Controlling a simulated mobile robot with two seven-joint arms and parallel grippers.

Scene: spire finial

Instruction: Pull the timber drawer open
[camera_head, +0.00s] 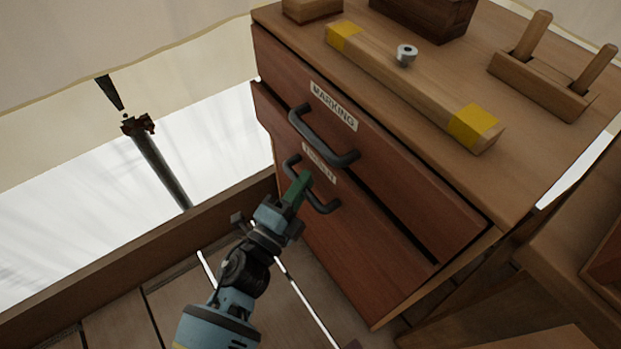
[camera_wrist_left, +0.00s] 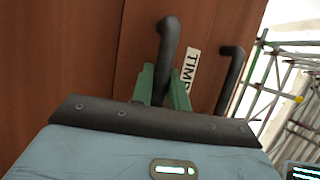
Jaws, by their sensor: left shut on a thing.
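The timber drawer (camera_head: 345,240) is the lower reddish-brown front of the cabinet. My left gripper (camera_head: 301,184) has green fingers shut on the timber handle. In the left wrist view the handle (camera_wrist_left: 167,38) passes down between the fingers. A dark gap runs along the drawer's top edge; how far out it stands is hard to tell. My right gripper is out of view.
The upper drawer, labelled "MARKING" (camera_head: 333,106), has its own dark handle (camera_head: 325,140) close above my gripper. A yellow-ended wooden bar (camera_head: 400,85), a small metal roll (camera_head: 406,54) and a wooden plane-like block (camera_head: 540,85) rest on the cabinet top. Plank flooring lies below.

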